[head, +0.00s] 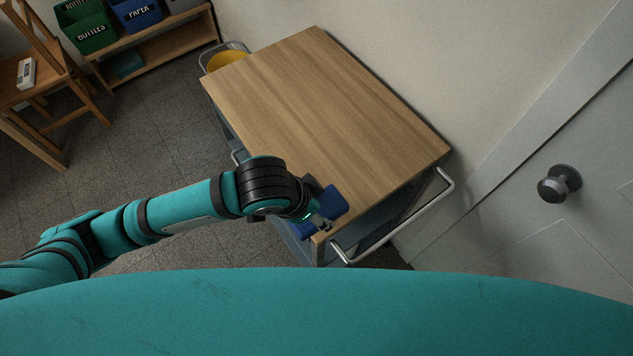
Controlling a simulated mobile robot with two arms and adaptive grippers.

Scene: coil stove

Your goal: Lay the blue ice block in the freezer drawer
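The blue ice block (333,201) is at the near corner of the wooden-topped cart, partly covered by my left gripper. My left gripper (322,221) is at the middle of the block, with blue showing on both sides of it. It looks shut on the block, though the fingers are small and partly hidden. I cannot tell whether the block touches the cart top or is held just above it. My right gripper is not in view. The freezer drawer is not in view.
The cart top (320,115) is otherwise bare, with a metal handle rail (405,222) at its near end. A grey door with a knob (559,184) is at right. A yellow bucket (227,59), green bin (88,32) and wooden chair (36,78) stand at the back left.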

